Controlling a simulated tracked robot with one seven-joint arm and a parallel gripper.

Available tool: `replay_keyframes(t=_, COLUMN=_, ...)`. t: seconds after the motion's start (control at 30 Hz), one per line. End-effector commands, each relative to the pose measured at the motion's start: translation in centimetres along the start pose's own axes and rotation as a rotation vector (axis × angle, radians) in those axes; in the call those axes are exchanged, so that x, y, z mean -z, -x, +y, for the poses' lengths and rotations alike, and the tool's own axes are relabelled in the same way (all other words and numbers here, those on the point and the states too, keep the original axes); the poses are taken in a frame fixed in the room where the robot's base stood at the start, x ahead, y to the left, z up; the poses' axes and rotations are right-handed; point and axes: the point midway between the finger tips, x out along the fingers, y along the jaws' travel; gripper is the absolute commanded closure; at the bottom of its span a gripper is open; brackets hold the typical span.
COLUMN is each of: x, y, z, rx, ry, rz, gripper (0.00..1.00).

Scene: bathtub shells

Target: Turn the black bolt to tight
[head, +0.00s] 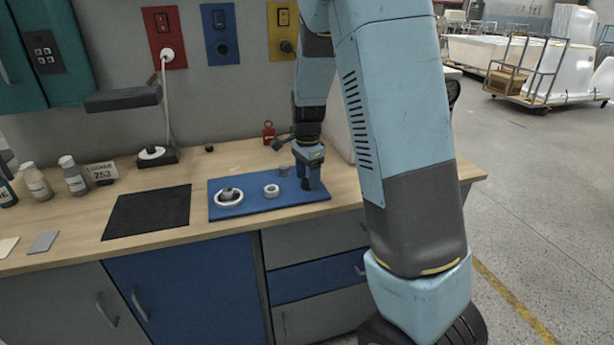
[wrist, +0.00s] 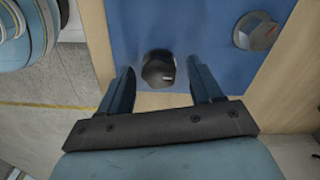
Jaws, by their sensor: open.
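The black bolt (wrist: 158,69) has a dark hexagonal head with a small white mark near its right side. In the wrist view it lies between the two fingertips of my gripper (wrist: 161,67), with a gap on each side. My gripper is open and points down at the right end of the blue mat (head: 248,206) in the head view, where my gripper (head: 311,183) hides the black bolt. A grey hexagonal bolt (wrist: 256,31) stands beyond the fingers; it also shows in the head view (head: 284,171).
A white ring with a dark middle (head: 228,198) and a smaller white ring (head: 271,190) are on the blue mat. A black mat (head: 148,212) lies to its left. Bottles (head: 73,176), a sign (head: 102,173) and a red padlock-like tag (head: 268,132) stand farther back.

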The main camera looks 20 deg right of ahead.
Motion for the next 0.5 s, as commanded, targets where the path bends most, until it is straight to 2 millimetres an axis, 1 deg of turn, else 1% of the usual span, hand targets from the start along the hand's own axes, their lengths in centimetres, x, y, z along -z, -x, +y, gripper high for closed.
replay_keyframes(t=0.17, x=0.0, y=0.1, z=0.0, rx=0.0, ry=0.0, rz=0.0, gripper=0.35)
replay_keyframes(t=0.27, x=0.0, y=0.7, z=0.0, rx=0.0, ry=0.0, rz=0.0, gripper=0.35)
replay_keyframes(t=0.37, x=0.1, y=2.1, z=0.0, rx=0.003, ry=0.0, rz=0.0, gripper=0.35)
replay_keyframes(t=0.5, x=0.1, y=4.7, z=-0.1, rx=0.004, ry=0.0, rz=0.0, gripper=0.35)
